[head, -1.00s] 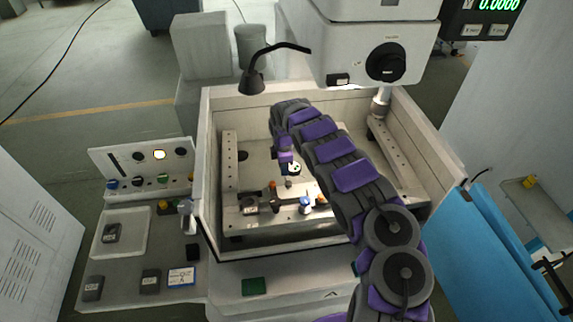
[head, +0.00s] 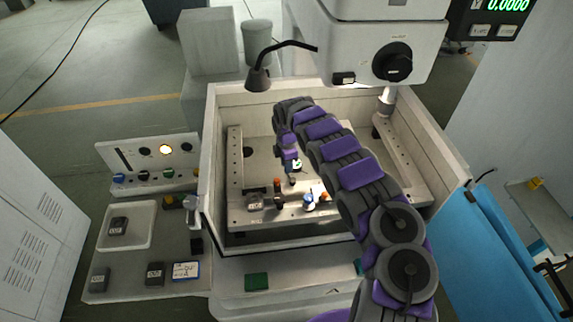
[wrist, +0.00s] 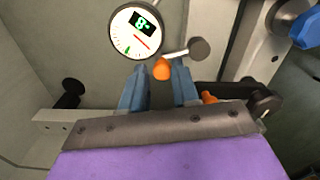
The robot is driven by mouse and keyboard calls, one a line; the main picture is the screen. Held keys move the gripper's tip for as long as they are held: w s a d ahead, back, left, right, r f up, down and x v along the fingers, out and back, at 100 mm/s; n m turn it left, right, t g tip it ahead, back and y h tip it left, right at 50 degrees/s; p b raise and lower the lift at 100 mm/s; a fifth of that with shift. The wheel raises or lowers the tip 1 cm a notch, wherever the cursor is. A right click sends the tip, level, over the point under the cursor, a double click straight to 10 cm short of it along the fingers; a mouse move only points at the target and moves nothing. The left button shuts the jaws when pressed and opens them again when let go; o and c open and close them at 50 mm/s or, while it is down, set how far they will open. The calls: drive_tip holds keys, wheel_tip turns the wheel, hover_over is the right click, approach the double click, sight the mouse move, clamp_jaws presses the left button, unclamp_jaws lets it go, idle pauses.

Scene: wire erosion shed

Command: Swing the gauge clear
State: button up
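The gauge (wrist: 137,30) is a round white dial with a green digital readout and a red needle, at the top of the wrist view. It shows small in the head view (head: 297,165), beside my gripper. My gripper (wrist: 159,68) has two blue fingers standing apart, with an orange knob (wrist: 162,69) between or just beyond their tips. I see a gap on each side of the knob; contact cannot be told. A short pale rod with a grey round end (wrist: 198,49) runs right from near the knob. In the head view my gripper (head: 291,172) is inside the machine tank.
Tank walls (head: 213,140) surround the work area. A bench rail with clamps (head: 240,217) lies in front of my gripper. The machine head (head: 365,55) hangs above at the back, and a black lamp (head: 258,80) leans in at left. A control panel (head: 147,158) stands left.

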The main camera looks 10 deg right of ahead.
drive_tip(key=o, duration=0.3)
drive_tip(key=shift+s, duration=0.1)
wheel_tip(320, 180, up, 17)
drive_tip(key=shift+r+b, duration=0.1)
drive_tip(key=shift+b, duration=0.3)
idle(0.6)
